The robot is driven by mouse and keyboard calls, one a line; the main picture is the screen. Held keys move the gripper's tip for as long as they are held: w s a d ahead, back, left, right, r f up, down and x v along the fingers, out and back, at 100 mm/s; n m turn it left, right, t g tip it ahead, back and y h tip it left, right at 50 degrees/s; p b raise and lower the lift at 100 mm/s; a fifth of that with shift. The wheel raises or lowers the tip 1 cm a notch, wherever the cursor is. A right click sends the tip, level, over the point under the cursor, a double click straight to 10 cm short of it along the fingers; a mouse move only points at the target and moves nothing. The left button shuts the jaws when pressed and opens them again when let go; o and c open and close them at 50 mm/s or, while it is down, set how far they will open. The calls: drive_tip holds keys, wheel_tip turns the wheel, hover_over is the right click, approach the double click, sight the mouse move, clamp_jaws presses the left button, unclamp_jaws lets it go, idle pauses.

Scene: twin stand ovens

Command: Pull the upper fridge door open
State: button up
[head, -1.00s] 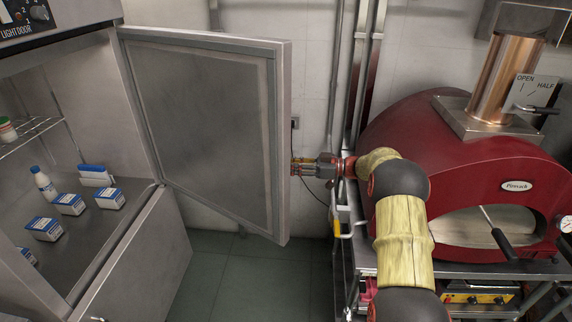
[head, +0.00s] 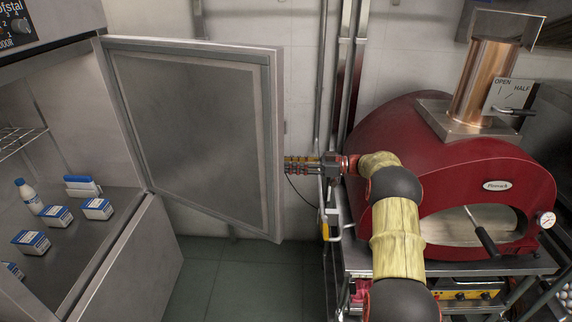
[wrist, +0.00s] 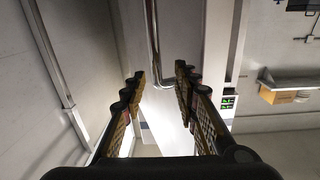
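The upper fridge door (head: 190,130) stands wide open in the head view, its inner face towards me, hinged on the left at the fridge (head: 75,110). Its outer face and handle are hidden in the head view. My gripper (head: 290,165) is at the door's free right edge, about mid-height, and its tips are partly hidden by the edge. In the wrist view my gripper (wrist: 160,74) has its fingers apart with a clear gap and nothing held between them. I cannot tell whether a finger touches the door.
The fridge holds a bottle (head: 30,196) and several cartons (head: 97,208). A red pizza oven (head: 450,150) on a metal stand is close to the right of my arm. Pipes (head: 345,90) run up the wall behind. Floor (head: 225,280) is free between fridge and stand.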

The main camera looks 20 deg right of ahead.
drive_tip(key=shift+d+f, duration=0.1)
drive_tip(key=shift+d, duration=0.7)
